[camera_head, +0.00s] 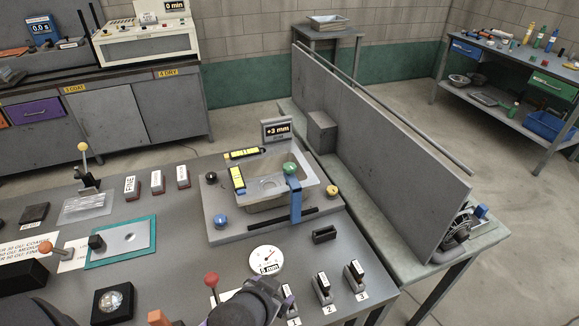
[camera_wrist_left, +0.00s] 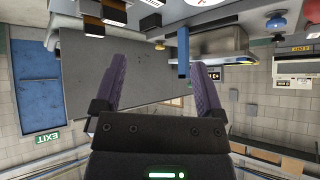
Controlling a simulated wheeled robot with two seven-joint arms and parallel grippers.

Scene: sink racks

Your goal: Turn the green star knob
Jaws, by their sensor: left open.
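The green knob (camera_head: 290,169) is at the right side of the grey sink basin unit (camera_head: 262,205), just above a blue upright strip (camera_head: 295,203). Its star shape is too small to make out. My left gripper (camera_wrist_left: 135,45) is open in the left wrist view, with its two purple fingers spread and nothing between them. A dark part of my arm (camera_head: 250,303) shows at the bottom edge of the head view, in front of the basin unit and apart from the knob. I cannot pick out the green knob in the left wrist view. My right gripper is not in view.
Black (camera_head: 211,178), blue (camera_head: 221,221) and yellow (camera_head: 333,191) knobs stand around the basin. A red ball lever (camera_head: 211,280) and a round dial (camera_head: 266,260) are near my arm. A grey panel (camera_head: 385,145) stands right of the basin.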

